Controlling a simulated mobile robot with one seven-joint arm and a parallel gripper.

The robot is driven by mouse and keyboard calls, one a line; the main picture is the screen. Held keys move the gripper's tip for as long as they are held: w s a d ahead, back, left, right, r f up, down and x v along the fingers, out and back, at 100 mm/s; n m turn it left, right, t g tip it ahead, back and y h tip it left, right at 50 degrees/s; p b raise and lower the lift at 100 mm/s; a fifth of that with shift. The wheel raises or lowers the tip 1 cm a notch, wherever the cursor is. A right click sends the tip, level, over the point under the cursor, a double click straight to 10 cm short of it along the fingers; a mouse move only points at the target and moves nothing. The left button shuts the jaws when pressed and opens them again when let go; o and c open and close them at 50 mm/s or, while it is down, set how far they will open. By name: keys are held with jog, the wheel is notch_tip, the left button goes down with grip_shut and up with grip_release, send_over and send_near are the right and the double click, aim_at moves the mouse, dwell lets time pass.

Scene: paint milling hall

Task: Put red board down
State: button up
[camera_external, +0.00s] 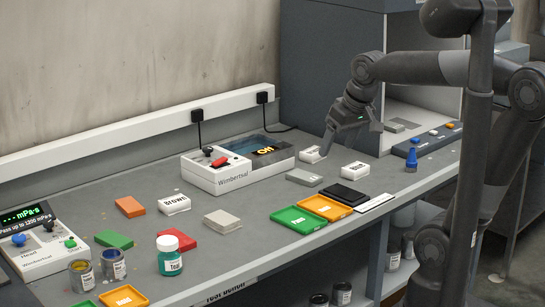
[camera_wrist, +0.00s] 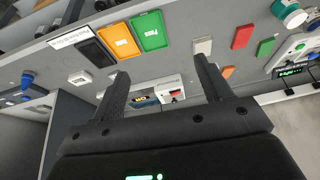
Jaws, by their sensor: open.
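The red board (camera_external: 180,241) lies flat on the grey bench, partly hidden behind the teal jar (camera_external: 170,262). It also shows in the wrist view (camera_wrist: 242,37), upper right, beyond my right finger. My gripper (camera_external: 338,142) is open and empty, at the far right part of the bench, close to a small white labelled block (camera_external: 312,154). It is well apart from the red board. In the wrist view my two fingers stand wide apart (camera_wrist: 162,78) with nothing between them but the background bench and device.
A green tray (camera_external: 298,220), an orange tray (camera_external: 325,207) and a black tray (camera_external: 343,194) stand at the front edge. A white control box (camera_external: 217,175) stands at the back. Orange (camera_external: 130,207), green (camera_external: 114,240) and beige (camera_external: 222,221) boards lie left. Paint tins (camera_external: 113,264) stand front left.

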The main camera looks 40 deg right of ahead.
jog(key=s+d+f+t, duration=0.1)
jog(key=s+d+f, duration=0.1)
jog(key=s, duration=0.4)
jog(key=shift+s+d+f, duration=0.35)
jog(key=shift+s+f, duration=0.05)
jog(key=shift+f, duration=0.35)
jog(key=shift+o, duration=0.6)
dwell(3.5)
